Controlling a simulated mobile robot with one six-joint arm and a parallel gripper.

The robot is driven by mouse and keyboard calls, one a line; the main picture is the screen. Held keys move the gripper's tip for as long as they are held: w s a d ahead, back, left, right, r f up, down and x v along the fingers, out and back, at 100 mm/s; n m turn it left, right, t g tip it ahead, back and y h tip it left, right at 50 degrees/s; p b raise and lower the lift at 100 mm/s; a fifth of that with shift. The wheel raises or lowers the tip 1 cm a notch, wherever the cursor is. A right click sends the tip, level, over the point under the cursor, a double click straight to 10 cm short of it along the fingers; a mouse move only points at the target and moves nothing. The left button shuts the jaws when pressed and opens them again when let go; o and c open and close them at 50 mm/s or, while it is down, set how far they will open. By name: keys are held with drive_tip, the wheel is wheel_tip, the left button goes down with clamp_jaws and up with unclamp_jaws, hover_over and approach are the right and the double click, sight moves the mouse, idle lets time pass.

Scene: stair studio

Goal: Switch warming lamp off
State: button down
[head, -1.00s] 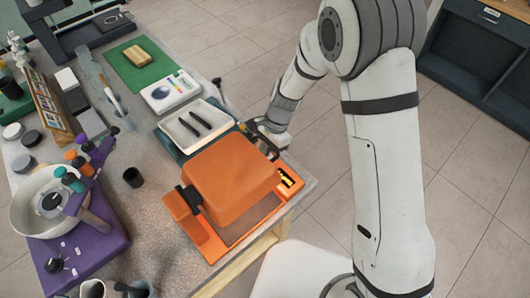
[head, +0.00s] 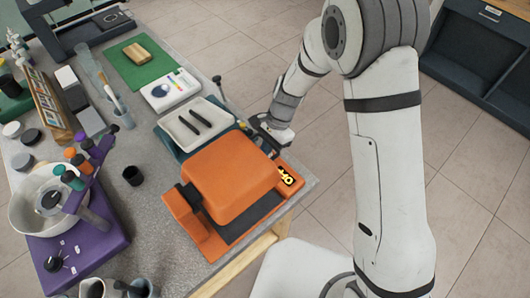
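The warming lamp appears to be the orange hooded unit (head: 230,178) at the near right corner of the table in the head view. A dark plate (head: 250,218) shows under its hood, with no glow visible on it. A small black and yellow control panel (head: 286,177) sits on the base at its right end. My gripper (head: 262,127) is just behind the hood's back right side, above the panel in the picture, and looks apart from the panel. Its fingers are small and dark, so their opening cannot be told.
A white tray with two dark bars (head: 180,130) lies close behind the lamp. A small black cup (head: 133,176) and a purple stand with a white bowl (head: 118,240) are to the left. A white seat (head: 295,270) stands below the table's edge.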

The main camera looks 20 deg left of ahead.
drive_tip(key=shift+w, duration=0.15)
drive_tip(key=shift+r, duration=0.15)
drive_tip(key=shift+d+r+p, duration=0.1)
drive_tip(key=shift+r+p, duration=0.25)
wheel_tip(320, 180, up, 13)
drive_tip(key=w, duration=0.1)
drive_tip(key=shift+d, duration=0.25)
